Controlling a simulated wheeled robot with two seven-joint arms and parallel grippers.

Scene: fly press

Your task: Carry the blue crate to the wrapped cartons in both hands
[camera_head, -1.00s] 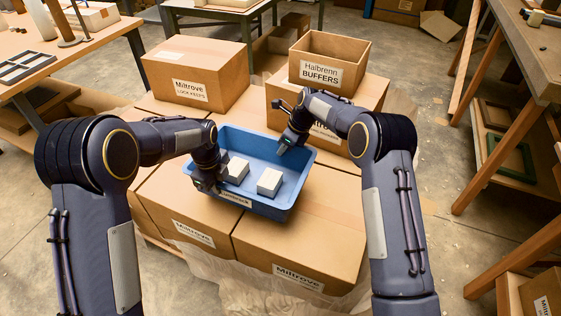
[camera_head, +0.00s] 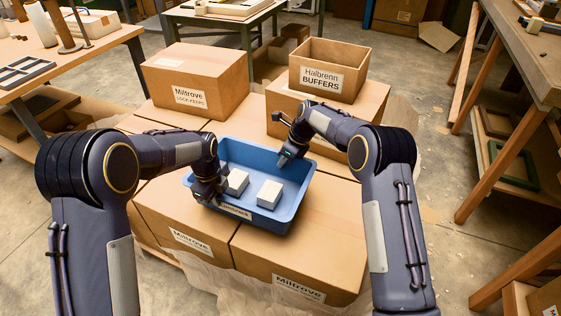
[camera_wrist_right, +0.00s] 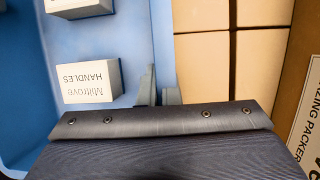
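The blue crate (camera_head: 300,205) is above the tops of the wrapped cartons (camera_head: 308,255); I cannot tell whether it touches them. Two white boxes (camera_head: 237,181) (camera_head: 269,194) lie in it. My left gripper (camera_head: 212,196) is at the crate's near left wall; its fingertips are hidden. My right gripper (camera_head: 285,160) is at the far right wall. In the right wrist view its fingers (camera_wrist_right: 160,90) sit on either side of the crate's rim and look closed on it. One white box (camera_wrist_right: 88,82) there reads "Miltrove HANDLES".
A closed Miltrove carton (camera_head: 196,80) and an open Halbrenn Buffers box (camera_head: 325,68) stand behind the crate. A workbench (camera_head: 100,35) is at left, another (camera_head: 535,60) at right. Loose wrap (camera_head: 235,290) hangs at the cartons' front. Floor is clear right of the cartons.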

